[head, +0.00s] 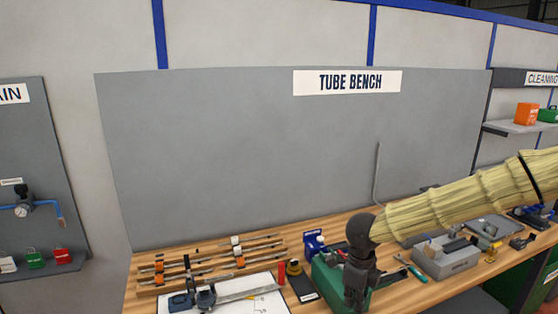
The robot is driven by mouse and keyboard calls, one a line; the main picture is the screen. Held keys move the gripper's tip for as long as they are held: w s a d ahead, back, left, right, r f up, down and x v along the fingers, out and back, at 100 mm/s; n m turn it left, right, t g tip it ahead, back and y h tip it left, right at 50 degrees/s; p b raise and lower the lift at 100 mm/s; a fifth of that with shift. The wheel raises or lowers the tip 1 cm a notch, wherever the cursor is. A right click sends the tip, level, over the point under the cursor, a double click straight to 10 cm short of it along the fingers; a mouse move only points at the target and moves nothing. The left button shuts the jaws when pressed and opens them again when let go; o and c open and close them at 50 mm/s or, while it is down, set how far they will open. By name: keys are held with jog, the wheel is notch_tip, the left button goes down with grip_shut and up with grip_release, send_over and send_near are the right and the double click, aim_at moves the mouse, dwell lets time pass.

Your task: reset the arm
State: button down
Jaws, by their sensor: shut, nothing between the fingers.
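My arm, in a pale yellow sleeve, reaches in from the right in the head view. My gripper (357,290) is dark, hangs downward at the arm's end and is shut, with nothing seen in it. It is in front of a green box (326,277) on the wooden bench and hides part of it. I cannot tell how far above or in front of the box it is.
The bench (215,263) holds a rack of tubes (212,261), a blue clamp tool (192,299) on a white sheet, a red cylinder (281,273) and a grey bin (446,261). A thin upright rod (377,172) stands behind my arm. A grey panel closes the back.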

jog(key=s+d+f+n+t+h+b, duration=0.1)
jog(key=s+f+n+b, duration=0.25)
jog(key=f, duration=0.75)
jog(key=s+d+f+n+t+h+b, duration=0.15)
jog(key=s+f+n, duration=0.3)
jog(key=f, duration=0.55)
jog(key=s+d+f+n+h+b, duration=0.1)
jog(key=s+f+n+b, duration=0.3)
jog(key=f, duration=0.7)
jog(key=s+f+n+g+y+b, duration=0.1)
jog(key=s+f+n+b, duration=0.1)
jog(key=s+f+n, duration=0.2)
jog(key=s+f+n+y+b, duration=0.1)
jog(key=s+f+n, duration=0.4)
jog(key=s, duration=0.6)
jog(key=s+f+n+g+y+b, duration=0.1)
jog(key=s+f+n, duration=0.3)
jog(key=s, duration=0.4)
jog(key=shift+a+f+g+y+b, duration=0.35)
jog(key=shift+f+b, duration=0.1)
jog(key=shift+b, duration=0.35)
jog(key=shift+s, duration=0.15)
